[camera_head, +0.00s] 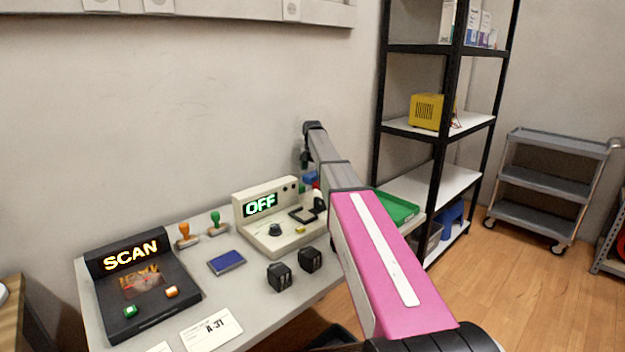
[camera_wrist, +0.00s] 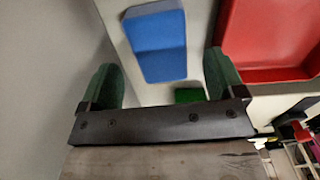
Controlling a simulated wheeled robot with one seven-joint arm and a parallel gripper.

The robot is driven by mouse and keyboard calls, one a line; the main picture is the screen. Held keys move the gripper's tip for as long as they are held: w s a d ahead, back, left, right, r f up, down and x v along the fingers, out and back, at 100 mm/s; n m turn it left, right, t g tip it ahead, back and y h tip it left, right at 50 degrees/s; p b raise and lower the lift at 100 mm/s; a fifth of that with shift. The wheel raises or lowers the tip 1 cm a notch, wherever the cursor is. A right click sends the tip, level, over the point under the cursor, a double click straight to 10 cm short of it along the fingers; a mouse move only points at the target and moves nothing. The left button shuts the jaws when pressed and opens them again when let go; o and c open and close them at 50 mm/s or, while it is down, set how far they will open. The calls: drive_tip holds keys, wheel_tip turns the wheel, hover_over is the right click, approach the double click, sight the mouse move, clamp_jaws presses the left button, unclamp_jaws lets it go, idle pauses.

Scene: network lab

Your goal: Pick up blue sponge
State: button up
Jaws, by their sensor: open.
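The blue sponge (camera_wrist: 157,45) lies on the light table top in the wrist view, ahead of my gripper (camera_wrist: 162,78) and roughly in line with the gap between its green fingers. The fingers are apart with nothing held between them. In the head view my gripper (camera_head: 304,160) points down over the back of the table, partly hidden by my arm. A small blue patch (camera_head: 310,178) just below it looks like the sponge, mostly hidden by the arm.
A red tray (camera_wrist: 262,75) is close right of the sponge, and a small green object (camera_wrist: 190,95) is near the right finger. A beige device reading OFF (camera_head: 262,204) stands left of my arm. A green tray (camera_head: 402,208) is to its right; the wall is behind.

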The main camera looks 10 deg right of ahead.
sight(313, 174)
wheel_tip(313, 174, down, 3)
drive_tip(key=shift+d+f, duration=0.1)
drive_tip(key=shift+f, duration=0.1)
drive_tip(key=c, duration=1)
drive_tip(key=shift+r, duration=0.65)
wheel_tip(313, 174, up, 3)
drive_tip(key=shift+r, duration=0.1)
drive_tip(key=s+a+r, duration=0.6)
drive_tip(key=s+a, duration=0.1)
drive_tip(key=s, duration=0.2)
drive_tip(key=shift+a+r, duration=0.25)
drive_tip(key=shift+r, duration=0.05)
